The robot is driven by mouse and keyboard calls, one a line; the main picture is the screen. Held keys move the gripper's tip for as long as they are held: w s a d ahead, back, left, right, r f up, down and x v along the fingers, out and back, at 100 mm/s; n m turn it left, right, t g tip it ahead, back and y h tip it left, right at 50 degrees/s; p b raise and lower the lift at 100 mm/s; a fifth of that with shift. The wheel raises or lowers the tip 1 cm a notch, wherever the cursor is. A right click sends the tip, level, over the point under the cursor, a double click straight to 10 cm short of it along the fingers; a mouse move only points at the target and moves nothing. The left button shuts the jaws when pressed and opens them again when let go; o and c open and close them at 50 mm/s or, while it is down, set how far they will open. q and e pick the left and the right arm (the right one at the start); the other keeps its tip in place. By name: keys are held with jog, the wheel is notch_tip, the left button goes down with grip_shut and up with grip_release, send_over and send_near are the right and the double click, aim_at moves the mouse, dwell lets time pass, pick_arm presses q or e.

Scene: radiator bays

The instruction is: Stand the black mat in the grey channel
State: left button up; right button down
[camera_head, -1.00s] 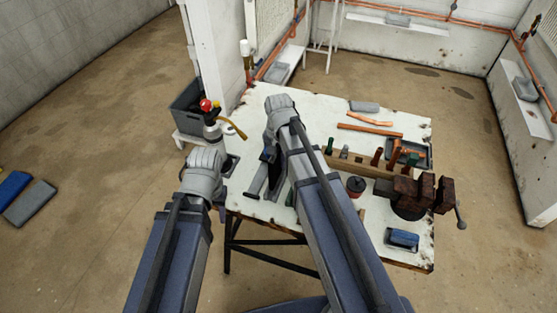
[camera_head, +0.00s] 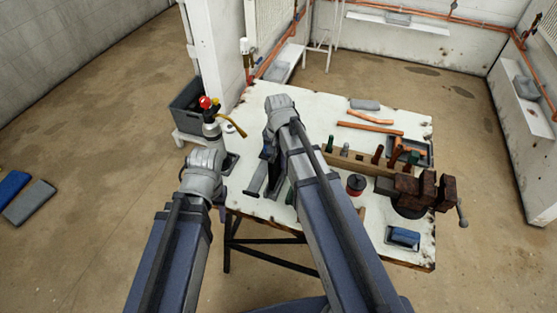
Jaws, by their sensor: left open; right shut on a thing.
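My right gripper (camera_head: 268,158) is over the left part of the white table, with its wrist bent down; its fingers are mostly hidden by my own arm. It is shut on a thin dark piece, which seems to be the black mat (camera_head: 273,183), seen nearly edge-on and partly covered by the arm. A narrow grey bar, apparently the grey channel (camera_head: 257,177), lies just left of it on the tabletop. I cannot tell whether the mat touches or sits in it. My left gripper (camera_head: 230,163) is open and empty at the table's left edge.
A wooden tool rack (camera_head: 360,166), a red-black tin (camera_head: 356,185), a rusty vise (camera_head: 420,190) and a blue block (camera_head: 403,237) occupy the table's right side.

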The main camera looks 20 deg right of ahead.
jog(key=shift+f, duration=0.25)
jog(key=shift+f+b, duration=1.45)
jog(key=shift+b, duration=0.05)
jog(key=c, duration=0.7)
grip_release()
jog(key=shift+r, duration=0.1)
